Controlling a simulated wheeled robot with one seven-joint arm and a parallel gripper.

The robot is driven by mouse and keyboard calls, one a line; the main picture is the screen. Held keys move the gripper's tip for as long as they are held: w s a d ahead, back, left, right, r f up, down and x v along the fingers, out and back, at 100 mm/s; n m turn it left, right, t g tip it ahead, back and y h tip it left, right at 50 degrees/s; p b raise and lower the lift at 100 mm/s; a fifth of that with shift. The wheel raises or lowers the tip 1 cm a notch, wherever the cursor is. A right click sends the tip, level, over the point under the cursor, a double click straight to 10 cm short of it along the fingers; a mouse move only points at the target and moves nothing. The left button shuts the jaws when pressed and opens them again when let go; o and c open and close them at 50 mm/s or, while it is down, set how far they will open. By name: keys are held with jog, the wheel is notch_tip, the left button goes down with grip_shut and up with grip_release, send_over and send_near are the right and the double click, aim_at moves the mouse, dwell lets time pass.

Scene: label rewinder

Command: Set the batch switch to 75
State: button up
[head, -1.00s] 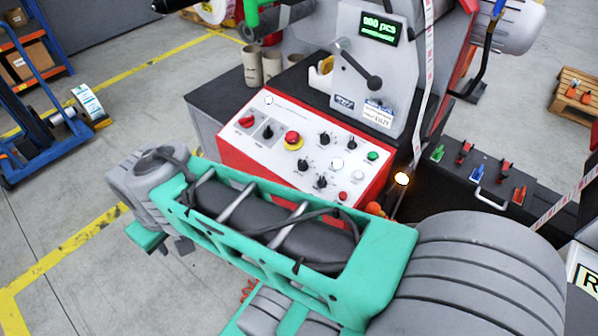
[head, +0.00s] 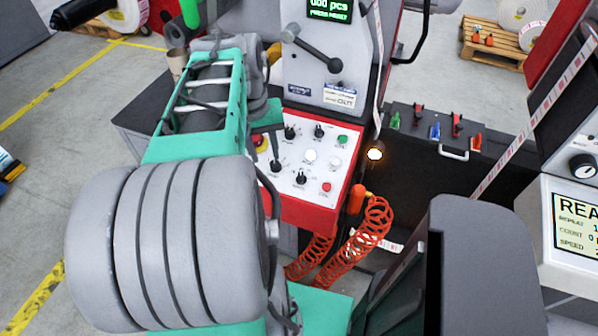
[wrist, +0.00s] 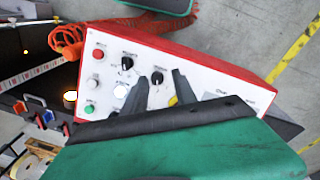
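The control panel (head: 318,160) has a white face in a red housing, with several black rotary knobs. Their labels are too small to read, so I cannot tell which is the batch switch. In the wrist view one black knob (wrist: 157,77) appears between the tips of my gripper (wrist: 160,74). The two dark fingers are apart and empty; whether they touch the knob cannot be told. Another black knob (wrist: 126,63) is just left of it. In the head view my arm covers the panel's left part and the fingertips are not clear.
The panel also carries a red button (head: 326,187), a green button (head: 342,139) and white buttons. A grey lever (head: 312,49) with a black ball sticks out above it. An orange coiled hose (head: 370,228) hangs at its lower right. A lit lamp (head: 375,153) stands right of it.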

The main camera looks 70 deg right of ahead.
aim_at(300, 175)
jog(key=s, duration=0.2)
jog(key=s+d+m, duration=0.1)
jog(key=s, duration=0.2)
jog(key=s+d+m, duration=0.1)
jog(key=s, duration=0.1)
jog(key=shift+s+f+y, duration=0.15)
jog(key=shift+f+y, duration=0.2)
jog(key=shift+y, duration=0.05)
jog(key=f, duration=0.7)
jog(key=shift+s+d+f, duration=0.1)
jog(key=shift+s, duration=0.15)
jog(key=shift+c, duration=0.4)
grip_shut()
